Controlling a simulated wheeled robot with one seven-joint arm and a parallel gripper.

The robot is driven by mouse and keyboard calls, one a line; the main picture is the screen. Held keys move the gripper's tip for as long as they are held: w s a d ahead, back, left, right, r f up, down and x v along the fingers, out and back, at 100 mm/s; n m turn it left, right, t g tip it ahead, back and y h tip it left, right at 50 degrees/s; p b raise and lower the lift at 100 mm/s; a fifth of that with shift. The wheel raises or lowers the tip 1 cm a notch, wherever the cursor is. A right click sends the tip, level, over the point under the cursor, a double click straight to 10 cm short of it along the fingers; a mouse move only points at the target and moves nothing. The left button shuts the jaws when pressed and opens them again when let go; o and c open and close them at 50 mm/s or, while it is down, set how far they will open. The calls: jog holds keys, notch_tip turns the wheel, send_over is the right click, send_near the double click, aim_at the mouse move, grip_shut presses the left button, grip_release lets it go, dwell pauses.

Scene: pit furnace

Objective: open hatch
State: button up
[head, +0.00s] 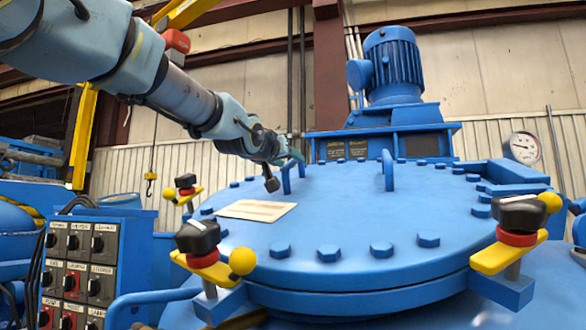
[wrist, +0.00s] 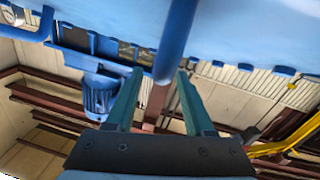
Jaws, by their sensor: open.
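The hatch (head: 345,225) is a large round blue lid ringed with bolts, lying flat and closed on its vessel. Two blue loop handles stand on it, a left handle (head: 286,180) and a right handle (head: 388,172). My gripper (head: 296,156) is at the top of the left handle, partly hidden by my wrist. In the wrist view my gripper (wrist: 160,72) is open, with a teal finger on each side of the blue handle bar (wrist: 174,45). I cannot tell whether either finger touches it. The right handle also shows in the wrist view (wrist: 42,22).
Clamps with black knobs and yellow levers sit around the rim: front left (head: 205,250), front right (head: 515,235) and far left (head: 184,190). A blue motor (head: 392,65) stands behind the lid. A gauge (head: 523,147) is at right, a control panel (head: 78,265) at left.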

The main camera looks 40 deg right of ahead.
jog(key=shift+p+x, duration=0.3)
jog(key=shift+x, duration=1.2)
grip_shut()
dwell(0.4)
